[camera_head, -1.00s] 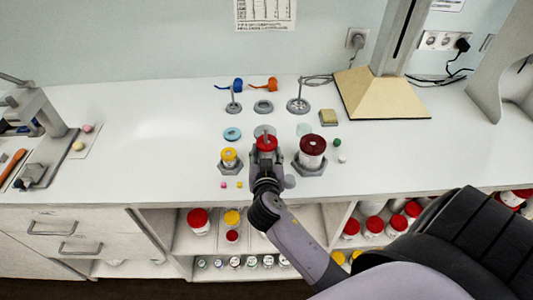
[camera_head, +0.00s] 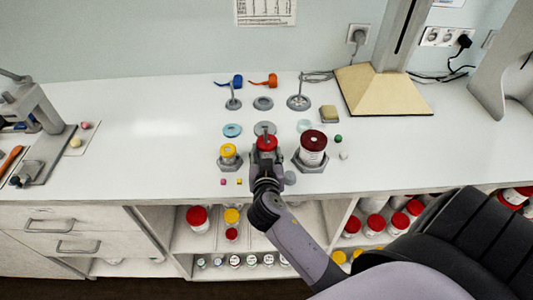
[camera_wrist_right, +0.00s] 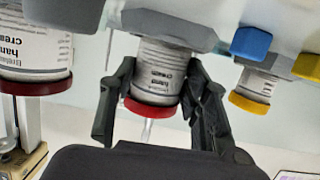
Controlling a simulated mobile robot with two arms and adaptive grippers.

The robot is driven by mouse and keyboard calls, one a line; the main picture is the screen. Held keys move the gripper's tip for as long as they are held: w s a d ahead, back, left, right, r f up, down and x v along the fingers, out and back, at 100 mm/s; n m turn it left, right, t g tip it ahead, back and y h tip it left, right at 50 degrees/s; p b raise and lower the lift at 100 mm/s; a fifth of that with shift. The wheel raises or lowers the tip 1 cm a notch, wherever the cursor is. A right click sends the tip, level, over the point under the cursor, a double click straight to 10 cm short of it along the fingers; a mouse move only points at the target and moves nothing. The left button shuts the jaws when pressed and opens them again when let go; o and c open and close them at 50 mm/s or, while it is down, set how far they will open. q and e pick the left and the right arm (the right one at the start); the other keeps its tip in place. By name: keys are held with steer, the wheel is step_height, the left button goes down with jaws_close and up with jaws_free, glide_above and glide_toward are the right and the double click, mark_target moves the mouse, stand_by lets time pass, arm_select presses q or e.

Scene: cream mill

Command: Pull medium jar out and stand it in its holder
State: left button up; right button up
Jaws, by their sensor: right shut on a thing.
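The medium jar, white with a red lid (camera_head: 267,143), is upright in the middle of the bench front, between two other jars. My right gripper (camera_head: 266,157) is shut on it from the front. In the right wrist view, which is upside down, the fingers (camera_wrist_right: 158,103) flank the white jar body (camera_wrist_right: 160,68) near its red lid (camera_wrist_right: 148,107). The jar's base meets the grey hexagonal holder (camera_wrist_right: 170,24) there; I cannot tell whether it is fully seated. In the head view my gripper hides this holder. My left gripper is not in view.
A yellow-lidded jar (camera_head: 228,151) stands in a holder on the left, a larger dark-red-lidded jar (camera_head: 313,143) in one on the right, both close by. Small coloured cubes and balls lie around. Rings and posts stand behind.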

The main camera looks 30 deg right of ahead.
steer(key=shift+f, duration=0.25)
steer(key=o, duration=1.5)
steer(key=shift+o, duration=0.3)
steer(key=o, duration=0.5)
steer(key=shift+r+p+v, duration=0.15)
steer(key=shift+r+v, duration=0.05)
steer(key=shift+v, duration=1.2)
steer(key=shift+r+p+v, duration=0.1)
steer(key=shift+r+v, duration=0.05)
steer(key=shift+v, duration=1.25)
steer(key=shift+r+p+v, duration=0.15)
steer(key=shift+r+v, duration=0.05)
steer(key=shift+v, duration=1.2)
steer(key=shift+w+d, duration=0.1)
steer(key=shift+w, duration=0.05)
